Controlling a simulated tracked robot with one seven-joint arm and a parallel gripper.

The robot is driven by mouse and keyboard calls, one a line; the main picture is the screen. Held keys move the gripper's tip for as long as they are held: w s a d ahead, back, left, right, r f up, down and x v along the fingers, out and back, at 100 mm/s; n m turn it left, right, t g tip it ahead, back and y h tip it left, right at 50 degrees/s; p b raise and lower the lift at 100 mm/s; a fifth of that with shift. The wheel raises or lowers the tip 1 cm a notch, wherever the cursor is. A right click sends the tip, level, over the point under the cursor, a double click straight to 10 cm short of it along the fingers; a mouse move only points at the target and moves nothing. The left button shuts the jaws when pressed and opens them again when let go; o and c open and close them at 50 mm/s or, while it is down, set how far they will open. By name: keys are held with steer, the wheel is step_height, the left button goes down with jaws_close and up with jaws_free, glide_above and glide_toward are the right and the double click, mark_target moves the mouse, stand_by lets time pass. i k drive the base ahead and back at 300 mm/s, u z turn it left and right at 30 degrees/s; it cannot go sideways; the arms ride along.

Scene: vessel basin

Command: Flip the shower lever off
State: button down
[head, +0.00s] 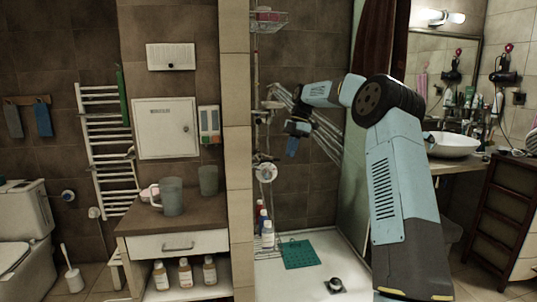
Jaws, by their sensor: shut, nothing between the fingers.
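The shower mixer (265,172), a pale round fitting, is on the tiled shower wall left of my arm. Its lever is too small to make out clearly, so I cannot tell its position. A shower head (273,92) is higher on the riser pipe, and pale streaks like water run from it down to the right, past my wrist. My gripper (291,149) hangs at the end of my bent arm, to the right of the mixer and slightly above it in the picture. It looks shut and empty, and apart from the mixer. Its fingertips are small and unclear.
A tiled partition edge (237,160) stands left of the shower. Bottles (266,232) stand along it, and a green mat (299,253) lies on the shower tray (300,280). A glass panel (352,175) is behind my arm. A cabinet (180,222) with mugs stands left.

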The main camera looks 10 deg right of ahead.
mark_target(260, 153)
steer(key=z, duration=0.05)
steer(key=i, duration=1)
steer(key=u, duration=0.05)
